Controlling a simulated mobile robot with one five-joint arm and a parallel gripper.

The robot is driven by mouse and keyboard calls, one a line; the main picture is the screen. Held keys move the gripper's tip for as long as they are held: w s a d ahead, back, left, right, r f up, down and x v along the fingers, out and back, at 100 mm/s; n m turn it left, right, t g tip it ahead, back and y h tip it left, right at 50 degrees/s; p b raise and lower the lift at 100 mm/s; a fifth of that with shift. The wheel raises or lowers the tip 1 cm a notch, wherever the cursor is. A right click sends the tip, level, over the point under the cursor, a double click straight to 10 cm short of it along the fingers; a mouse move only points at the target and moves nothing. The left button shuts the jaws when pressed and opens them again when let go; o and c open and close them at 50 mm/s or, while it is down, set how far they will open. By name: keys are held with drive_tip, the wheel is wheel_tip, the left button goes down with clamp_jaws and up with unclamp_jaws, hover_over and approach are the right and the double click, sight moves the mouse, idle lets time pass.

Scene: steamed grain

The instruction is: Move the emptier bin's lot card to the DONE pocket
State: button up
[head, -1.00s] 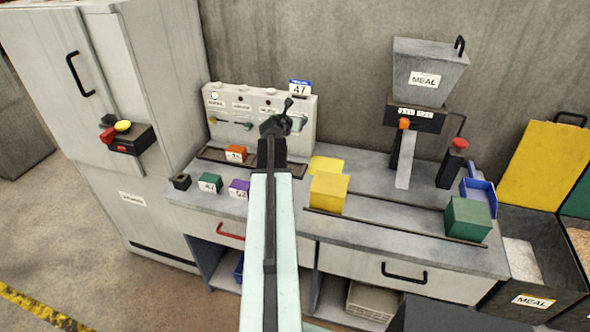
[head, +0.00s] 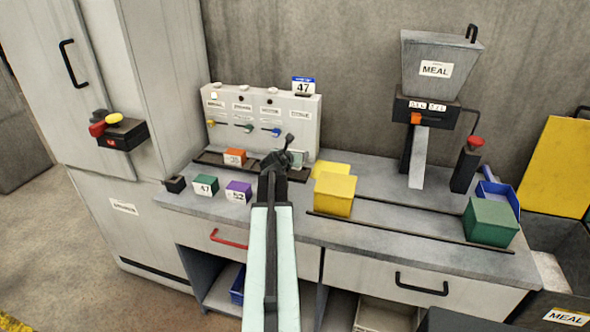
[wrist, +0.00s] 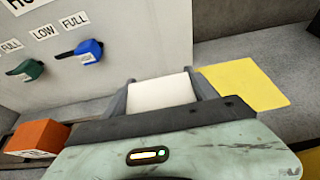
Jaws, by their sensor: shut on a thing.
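My gripper (head: 287,152) is shut on a pale, nearly white card (wrist: 162,92), which sits between both fingers in the wrist view. The card also shows beside the jaws in the head view (head: 299,159); no print on it is legible. It is held in front of the lower right of a pale panel (head: 308,130). The panel has a row of small labels, and the rightmost label (head: 300,114) seems to read DONE. A bin (head: 575,302) labelled MEAL is partly in view at the bottom right; its contents are mostly cut off.
Orange (head: 234,157), green (head: 205,185) and purple (head: 238,191) blocks stand left of my arm. A yellow box (head: 334,194) and dark green box (head: 490,221) stand right on the counter (head: 400,215). A MEAL hopper (head: 437,65) stands behind. Coloured knobs (wrist: 88,51) project from the panel.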

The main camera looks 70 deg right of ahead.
wheel_tip(320, 180, down, 4)
drive_tip(key=b, duration=0.4)
drive_tip(key=shift+r, duration=0.3)
drive_tip(key=shift+f, duration=0.15)
drive_tip(key=o, duration=1.5)
drive_tip(key=shift+c, duration=0.2)
